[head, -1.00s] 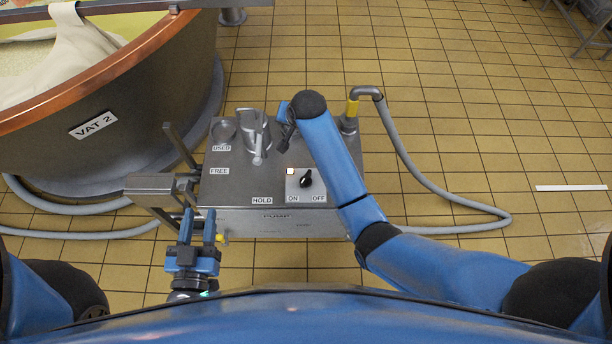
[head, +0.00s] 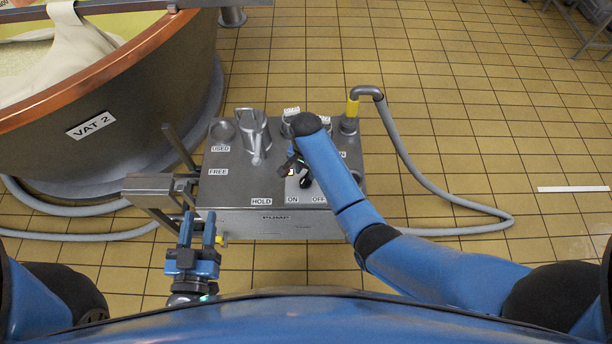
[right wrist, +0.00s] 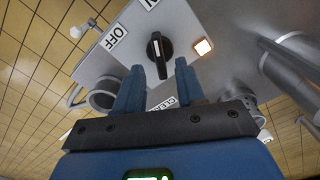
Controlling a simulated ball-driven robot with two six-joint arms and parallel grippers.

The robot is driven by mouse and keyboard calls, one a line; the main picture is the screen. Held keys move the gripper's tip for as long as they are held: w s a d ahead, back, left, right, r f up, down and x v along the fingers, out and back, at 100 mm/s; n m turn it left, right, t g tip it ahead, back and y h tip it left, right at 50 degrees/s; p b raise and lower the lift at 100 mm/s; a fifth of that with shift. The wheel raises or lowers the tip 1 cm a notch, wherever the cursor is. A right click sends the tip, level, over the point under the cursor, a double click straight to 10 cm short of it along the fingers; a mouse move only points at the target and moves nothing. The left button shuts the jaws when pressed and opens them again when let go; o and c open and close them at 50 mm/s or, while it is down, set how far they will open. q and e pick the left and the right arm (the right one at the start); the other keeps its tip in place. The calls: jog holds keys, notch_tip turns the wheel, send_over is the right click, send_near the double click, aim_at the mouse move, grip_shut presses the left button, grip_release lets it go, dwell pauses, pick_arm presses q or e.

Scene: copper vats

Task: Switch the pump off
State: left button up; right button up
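The pump (head: 232,185) is a grey metal box with a white switch plate marked ON and OFF. Its black knob (head: 305,183) is partly covered by my right gripper (head: 294,165) in the head view. In the right wrist view the knob (right wrist: 158,50) shows clearly, its white line pointing roughly towards ON. A small square lamp (right wrist: 203,46) beside it looks lit. My right gripper (right wrist: 158,67) is open and empty, its fingertips just short of the knob. My left gripper (head: 198,228) is open and empty in front of the box's left front corner.
A grey hose (head: 402,150) leaves the back right corner and loops over the floor. Vat 2 (head: 130,110) stands at the left. The tiled floor on the right is mostly clear.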

aim_at(306, 177)
jog(key=shift+f+b, duration=0.3)
jog(key=shift+f, duration=1.55)
grip_shut()
